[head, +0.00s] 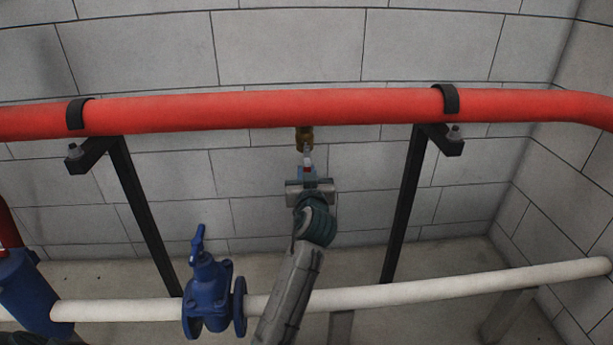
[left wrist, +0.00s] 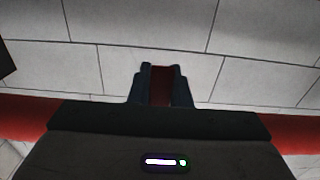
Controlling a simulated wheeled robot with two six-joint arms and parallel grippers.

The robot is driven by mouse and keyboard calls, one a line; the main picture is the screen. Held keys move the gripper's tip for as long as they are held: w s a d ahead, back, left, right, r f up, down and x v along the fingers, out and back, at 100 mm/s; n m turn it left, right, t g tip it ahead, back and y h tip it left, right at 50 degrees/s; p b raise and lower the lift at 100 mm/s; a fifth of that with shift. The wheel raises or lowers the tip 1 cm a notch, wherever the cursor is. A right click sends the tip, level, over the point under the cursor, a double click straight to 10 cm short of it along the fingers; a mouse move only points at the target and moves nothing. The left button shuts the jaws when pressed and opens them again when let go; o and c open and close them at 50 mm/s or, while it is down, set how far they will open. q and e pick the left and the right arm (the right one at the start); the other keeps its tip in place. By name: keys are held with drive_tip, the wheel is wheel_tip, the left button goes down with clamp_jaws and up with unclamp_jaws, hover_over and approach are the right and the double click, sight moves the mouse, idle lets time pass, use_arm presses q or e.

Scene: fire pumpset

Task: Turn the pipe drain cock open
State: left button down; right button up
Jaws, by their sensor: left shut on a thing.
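The brass drain cock (head: 304,138) hangs from the underside of the red pipe (head: 230,109), near the middle of the head view. My left gripper (head: 307,170) reaches up to it from below, with its fingers just under the brass body. A small red part, which looks like the cock's handle, shows between the fingers. In the left wrist view my left gripper (left wrist: 162,80) is shut on this red handle (left wrist: 161,86). The gripper hides much of the handle, so its exact angle cannot be told.
Two black brackets (head: 137,200) (head: 405,205) hold the red pipe on either side of my arm. A blue valve (head: 208,290) sits on the low white pipe (head: 430,290), left of my arm. A grey block wall (head: 290,50) stands behind.

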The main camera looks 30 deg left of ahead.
use_arm(q)
drive_tip(key=shift+w+r, duration=0.1)
drive_tip(key=shift+r, duration=0.35)
drive_tip(key=c, duration=1.4)
unclamp_jaws()
drive_tip(key=shift+c, duration=0.2)
drive_tip(key=shift+o, duration=0.5)
drive_tip(key=shift+w+f, duration=0.2)
drive_tip(key=shift+f, duration=0.1)
drive_tip(key=shift+s, duration=0.1)
